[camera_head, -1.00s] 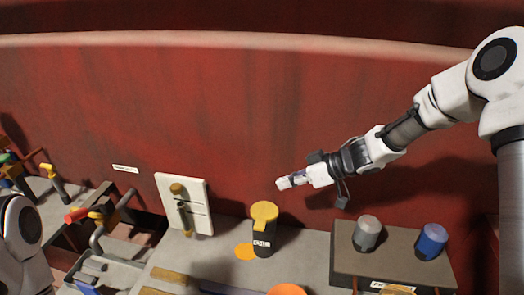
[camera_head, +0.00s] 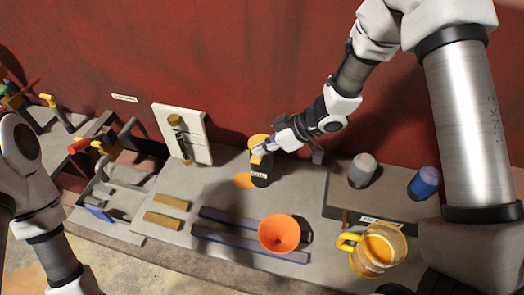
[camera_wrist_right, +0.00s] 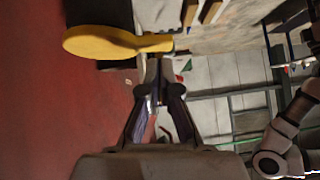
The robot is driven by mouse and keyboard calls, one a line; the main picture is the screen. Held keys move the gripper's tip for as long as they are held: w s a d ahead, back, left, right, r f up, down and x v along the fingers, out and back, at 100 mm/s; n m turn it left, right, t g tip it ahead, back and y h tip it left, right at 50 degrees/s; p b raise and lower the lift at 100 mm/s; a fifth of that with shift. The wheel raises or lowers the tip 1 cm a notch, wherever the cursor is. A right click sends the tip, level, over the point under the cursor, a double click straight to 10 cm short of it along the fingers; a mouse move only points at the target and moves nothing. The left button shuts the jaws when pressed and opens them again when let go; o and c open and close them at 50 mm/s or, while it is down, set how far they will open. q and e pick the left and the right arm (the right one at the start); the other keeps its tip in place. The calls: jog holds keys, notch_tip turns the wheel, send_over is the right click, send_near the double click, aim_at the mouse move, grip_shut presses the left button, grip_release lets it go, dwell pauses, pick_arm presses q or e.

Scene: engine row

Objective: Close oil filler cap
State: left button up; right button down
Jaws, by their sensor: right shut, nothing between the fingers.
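The oil filler is a black cylinder (camera_head: 261,173) with a white label, standing on the grey bench. Its yellow cap (camera_head: 257,139) is at its top, partly hidden by my right gripper (camera_head: 259,155) in the head view. In the right wrist view the yellow cap (camera_wrist_right: 105,42) appears nearly edge-on, its narrow tab pointing right, just beyond the shut, empty right fingertips (camera_wrist_right: 161,66). I cannot tell whether the fingers touch the cap or whether it sits fully down. My left arm is at the lower left; its gripper is out of view.
An orange funnel (camera_head: 279,233), blue-grey bars (camera_head: 238,245) and an amber jug (camera_head: 378,250) are in front. A raised block (camera_head: 392,204) at right carries grey and blue caps. A white panel (camera_head: 193,138) stands behind left. An orange disc (camera_head: 243,181) lies beside the filler.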

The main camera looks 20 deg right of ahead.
jog(key=shift+s+f, duration=0.1)
jog(key=shift+f, duration=0.45)
